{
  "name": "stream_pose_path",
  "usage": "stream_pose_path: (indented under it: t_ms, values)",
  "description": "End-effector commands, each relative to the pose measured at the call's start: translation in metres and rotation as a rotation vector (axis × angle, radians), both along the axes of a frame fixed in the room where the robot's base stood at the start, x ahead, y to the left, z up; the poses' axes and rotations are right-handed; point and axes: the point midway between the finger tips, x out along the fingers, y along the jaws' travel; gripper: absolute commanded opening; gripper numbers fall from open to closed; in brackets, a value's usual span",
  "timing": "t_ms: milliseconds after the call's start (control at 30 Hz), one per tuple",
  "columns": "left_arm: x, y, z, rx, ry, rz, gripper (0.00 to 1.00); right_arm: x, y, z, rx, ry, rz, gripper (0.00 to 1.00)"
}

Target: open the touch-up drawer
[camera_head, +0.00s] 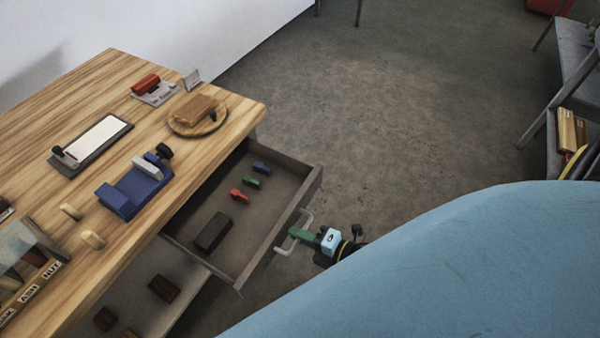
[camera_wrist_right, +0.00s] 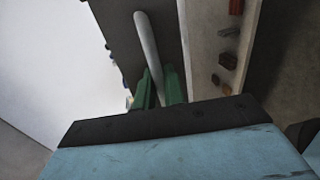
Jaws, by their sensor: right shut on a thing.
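The drawer (camera_head: 268,238) under the wooden workbench stands pulled out, and its inside shows. It holds small blue, green and red pieces and a dark block (camera_head: 212,231). A pale bar handle (camera_head: 307,217) is on its front. My right gripper (camera_head: 296,233) has green fingers and is at the handle. In the right wrist view the handle (camera_wrist_right: 146,38) runs between the green fingers (camera_wrist_right: 159,88), which are shut on it. My left gripper is not in view.
The workbench (camera_head: 75,95) carries a blue vise (camera_head: 135,188), a sharpening stone (camera_head: 92,143) and a round board with a brown block (camera_head: 195,110). The floor (camera_head: 370,110) beyond the drawer is clear. A rack stands at the far right.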

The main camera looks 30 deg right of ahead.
Motion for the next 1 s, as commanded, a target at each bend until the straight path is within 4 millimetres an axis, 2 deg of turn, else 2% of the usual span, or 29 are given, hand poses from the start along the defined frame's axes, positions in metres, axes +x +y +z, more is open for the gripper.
stream_pose_path:
  t_ms: [33, 133, 667, 767, 1000]
  values:
    - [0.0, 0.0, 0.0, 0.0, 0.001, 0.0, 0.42, 0.0, 0.0, 0.0, 0.0, 0.001, 0.0, 0.12]
    - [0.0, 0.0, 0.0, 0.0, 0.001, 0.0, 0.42, 0.0, 0.0, 0.0, -0.001, 0.001, -0.001, 0.25]
    - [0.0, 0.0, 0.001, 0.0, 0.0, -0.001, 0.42, -0.004, -0.002, 0.001, 0.0, 0.001, -0.002, 0.25]
    - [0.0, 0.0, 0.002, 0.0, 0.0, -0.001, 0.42, -0.016, -0.008, 0.003, -0.002, 0.004, -0.003, 0.25]
    - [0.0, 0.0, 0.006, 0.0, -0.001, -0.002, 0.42, -0.062, -0.032, 0.014, -0.001, 0.005, -0.002, 0.25]
